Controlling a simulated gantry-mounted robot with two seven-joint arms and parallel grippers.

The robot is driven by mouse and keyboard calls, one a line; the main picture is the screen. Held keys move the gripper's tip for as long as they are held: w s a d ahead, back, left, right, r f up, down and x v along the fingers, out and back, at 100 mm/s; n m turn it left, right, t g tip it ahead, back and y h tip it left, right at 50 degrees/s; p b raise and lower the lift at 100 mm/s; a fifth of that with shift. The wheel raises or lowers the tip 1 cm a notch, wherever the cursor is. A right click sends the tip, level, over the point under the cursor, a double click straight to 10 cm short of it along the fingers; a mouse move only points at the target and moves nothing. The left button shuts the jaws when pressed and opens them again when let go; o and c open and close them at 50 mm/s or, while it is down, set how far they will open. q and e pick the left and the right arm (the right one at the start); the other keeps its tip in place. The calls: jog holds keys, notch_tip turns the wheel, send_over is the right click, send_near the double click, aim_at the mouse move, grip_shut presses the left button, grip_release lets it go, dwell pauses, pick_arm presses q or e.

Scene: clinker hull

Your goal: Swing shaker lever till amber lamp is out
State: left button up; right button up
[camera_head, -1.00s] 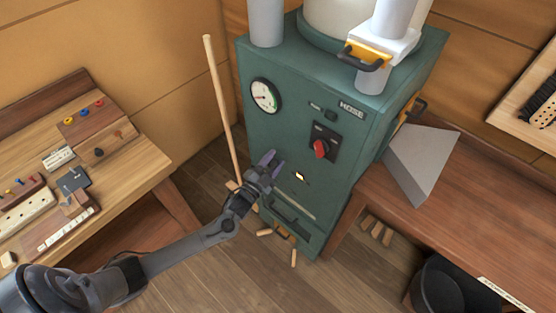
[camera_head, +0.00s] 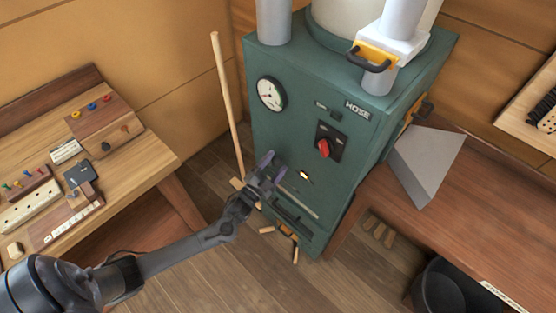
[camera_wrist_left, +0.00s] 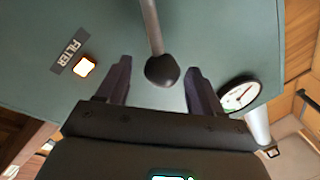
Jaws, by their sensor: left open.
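The shaker lever is a metal rod with a dark round knob (camera_wrist_left: 162,70) in the left wrist view. The knob lies between my left gripper's two open fingers (camera_wrist_left: 158,85), with gaps on both sides. In the head view my left gripper (camera_head: 270,168) is at the lower front of the green machine (camera_head: 285,130), and the lever's rod (camera_head: 302,204) slants down to the right from it. The amber lamp (camera_head: 304,175) is lit, right of the gripper; it also glows beside the FILTER label in the wrist view (camera_wrist_left: 84,66). My right gripper is out of view.
A round gauge (camera_head: 270,93) and a red knob (camera_head: 325,147) sit higher on the machine's front. A wooden pole (camera_head: 228,110) leans at its left. A workbench (camera_head: 140,160) stands left, another bench (camera_head: 440,220) right.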

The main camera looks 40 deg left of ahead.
pick_arm(q)
jog(key=s+f, duration=0.1)
jog(key=s, duration=0.7)
jog(key=shift+s+d+f+p, duration=0.15)
jog(key=shift+s+d+p, duration=0.1)
jog(key=shift+p, duration=0.1)
